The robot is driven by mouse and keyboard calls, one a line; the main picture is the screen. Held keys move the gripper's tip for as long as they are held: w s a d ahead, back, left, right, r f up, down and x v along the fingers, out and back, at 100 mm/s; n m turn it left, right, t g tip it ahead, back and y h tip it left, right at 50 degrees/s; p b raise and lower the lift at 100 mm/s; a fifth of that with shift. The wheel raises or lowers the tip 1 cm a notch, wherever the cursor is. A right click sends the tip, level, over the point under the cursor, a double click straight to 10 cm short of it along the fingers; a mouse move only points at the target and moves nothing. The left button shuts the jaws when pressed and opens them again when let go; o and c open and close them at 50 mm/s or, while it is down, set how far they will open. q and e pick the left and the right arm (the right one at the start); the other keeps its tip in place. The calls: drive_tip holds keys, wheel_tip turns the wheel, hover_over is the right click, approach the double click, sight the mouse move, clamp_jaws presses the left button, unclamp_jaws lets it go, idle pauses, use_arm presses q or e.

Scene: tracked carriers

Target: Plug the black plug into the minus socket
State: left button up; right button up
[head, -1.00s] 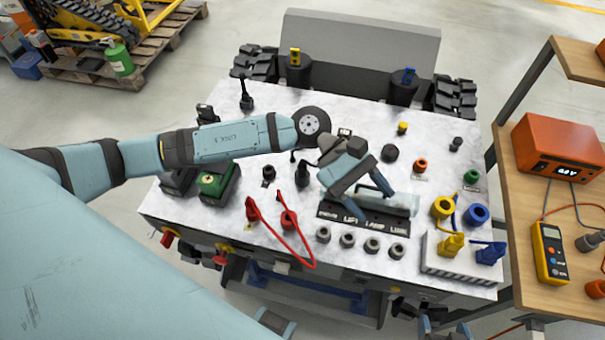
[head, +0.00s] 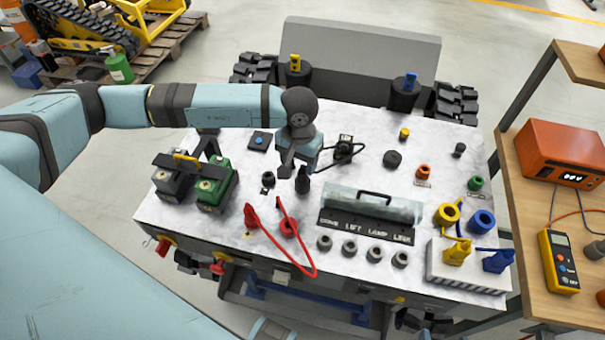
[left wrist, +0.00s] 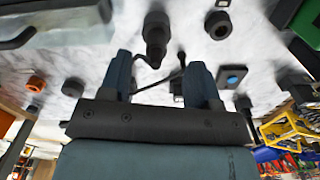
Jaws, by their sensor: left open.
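The black plug (head: 303,184) stands upright on the white panel top, with a thin black cord running toward the back right. It also shows in the left wrist view (left wrist: 155,35). My left gripper (head: 300,163) is open and points down just above the plug, its fingers hiding part of it. In the left wrist view the fingers (left wrist: 161,70) are apart, with the plug beyond the gap. A black socket (head: 268,179) with a small label, probably the minus socket, sits just left of the plug. It also shows in the left wrist view (left wrist: 217,25). My right gripper is not in view.
A red cable (head: 312,262) loops over the front edge by two red fittings. Green and dark battery-like blocks (head: 213,190) stand at left. A grey-blue handled cover (head: 375,204) lies right of the plug. Yellow and blue plugs (head: 456,251) stand on a white block.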

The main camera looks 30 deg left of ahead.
sight(302, 166)
use_arm(q)
drive_tip(key=f, duration=0.2)
drive_tip(key=w+f+p, duration=0.1)
drive_tip(key=f, duration=0.2)
drive_tip(key=shift+d+f, duration=0.1)
drive_tip(key=shift+f, duration=0.4)
clamp_jaws()
drive_tip(key=shift+r, duration=0.1)
wheel_tip(302, 166, up, 20)
drive_tip(key=b, duration=0.1)
drive_tip(key=shift+b, duration=0.35)
